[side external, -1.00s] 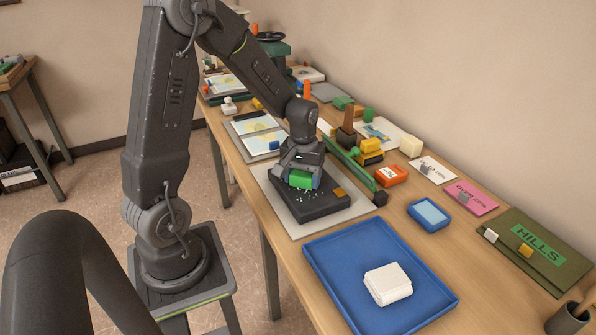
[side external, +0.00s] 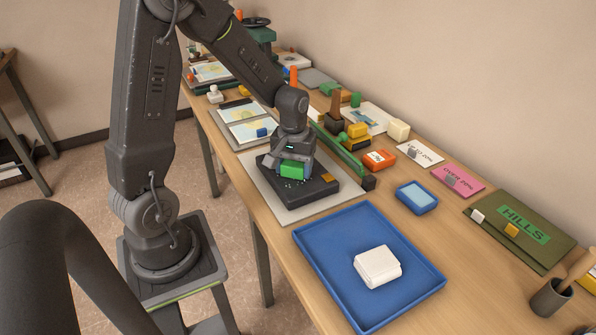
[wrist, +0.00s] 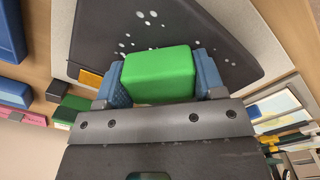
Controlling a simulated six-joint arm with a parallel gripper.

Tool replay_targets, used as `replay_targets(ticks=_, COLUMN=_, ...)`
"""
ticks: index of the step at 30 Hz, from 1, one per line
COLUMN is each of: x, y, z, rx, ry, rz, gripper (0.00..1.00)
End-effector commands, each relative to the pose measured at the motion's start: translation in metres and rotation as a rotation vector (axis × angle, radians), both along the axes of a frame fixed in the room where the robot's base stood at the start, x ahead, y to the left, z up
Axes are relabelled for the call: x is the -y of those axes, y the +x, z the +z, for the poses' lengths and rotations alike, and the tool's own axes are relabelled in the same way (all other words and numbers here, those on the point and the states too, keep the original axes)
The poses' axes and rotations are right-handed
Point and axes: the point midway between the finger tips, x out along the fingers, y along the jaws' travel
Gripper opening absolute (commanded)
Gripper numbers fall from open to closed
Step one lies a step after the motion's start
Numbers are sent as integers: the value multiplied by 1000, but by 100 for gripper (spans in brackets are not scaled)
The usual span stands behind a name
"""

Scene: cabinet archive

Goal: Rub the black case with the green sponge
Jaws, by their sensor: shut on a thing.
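The black case (side external: 318,188) lies flat on a pale grey mat (side external: 283,210) on the table. It has a yellow-orange patch near its right end. White specks (wrist: 140,30) show on its surface in the wrist view. My gripper (side external: 293,170) is over the left part of the case. It is shut on the green sponge (wrist: 160,73), with a blue fingertip on each side of it. The sponge (side external: 294,169) is at the surface of the case; its underside is hidden, so I cannot tell how firmly it touches.
A blue tray (side external: 433,283) with a white block (side external: 377,266) in it stands in front. A green bar (side external: 340,151) runs just behind the mat. An orange box (side external: 379,160) and a blue pad (side external: 416,197) lie behind the tray.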

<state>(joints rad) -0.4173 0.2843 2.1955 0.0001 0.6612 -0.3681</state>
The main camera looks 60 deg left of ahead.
Motion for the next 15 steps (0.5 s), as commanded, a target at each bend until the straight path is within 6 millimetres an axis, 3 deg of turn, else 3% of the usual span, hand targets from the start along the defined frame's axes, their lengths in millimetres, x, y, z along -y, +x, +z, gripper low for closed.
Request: replay_targets(ticks=15, x=-48, y=-1, z=-1, rx=-1, ry=1, rz=3, gripper=41)
